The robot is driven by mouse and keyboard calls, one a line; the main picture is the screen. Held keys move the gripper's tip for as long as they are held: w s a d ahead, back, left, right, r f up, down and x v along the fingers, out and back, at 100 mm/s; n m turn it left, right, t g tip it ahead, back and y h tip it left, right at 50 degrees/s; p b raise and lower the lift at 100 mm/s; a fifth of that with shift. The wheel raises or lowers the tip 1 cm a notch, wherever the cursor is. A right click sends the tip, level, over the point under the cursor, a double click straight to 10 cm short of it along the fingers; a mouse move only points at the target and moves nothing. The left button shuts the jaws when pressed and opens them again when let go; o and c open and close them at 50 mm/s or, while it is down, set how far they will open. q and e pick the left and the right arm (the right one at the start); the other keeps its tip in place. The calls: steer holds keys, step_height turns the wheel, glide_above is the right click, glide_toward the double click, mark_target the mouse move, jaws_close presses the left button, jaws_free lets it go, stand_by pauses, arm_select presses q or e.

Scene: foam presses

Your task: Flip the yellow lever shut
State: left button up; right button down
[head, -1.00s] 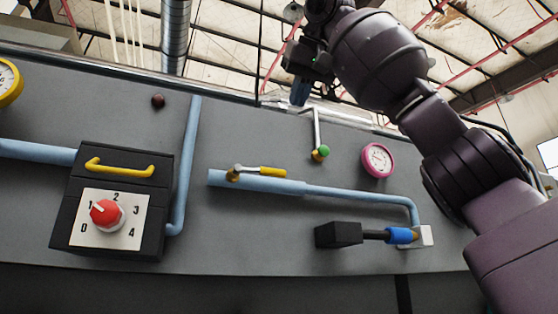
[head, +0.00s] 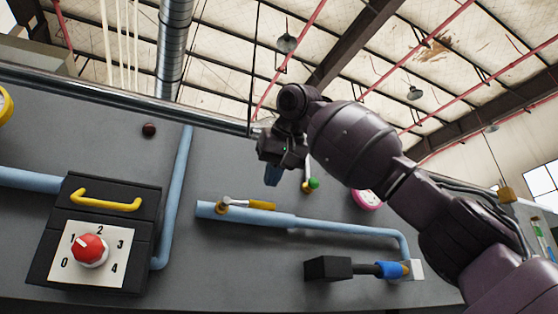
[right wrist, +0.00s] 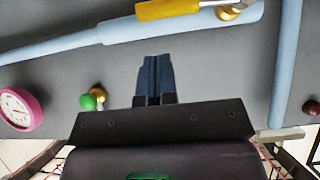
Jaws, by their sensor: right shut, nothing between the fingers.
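The yellow lever (head: 262,205) has a metal arm and a yellow sleeve. It runs from a brass pivot at its left end, about in line with the light blue pipe (head: 330,226) on the grey panel. My left gripper is not in view.
A green-knobbed lever (head: 313,184) and a pink gauge (head: 368,198) sit right of my gripper, the gauge partly behind my arm. A black box with a red dial (head: 89,249) is at left. A black-handled blue valve (head: 328,268) is below.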

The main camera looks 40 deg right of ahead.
mark_target(253, 204)
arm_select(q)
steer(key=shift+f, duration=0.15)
arm_select(e)
steer(key=shift+w+d+f, duration=0.1)
steer(key=shift+w+f, duration=0.1)
steer(key=shift+f, duration=1.4)
steer(key=shift+f, duration=0.1)
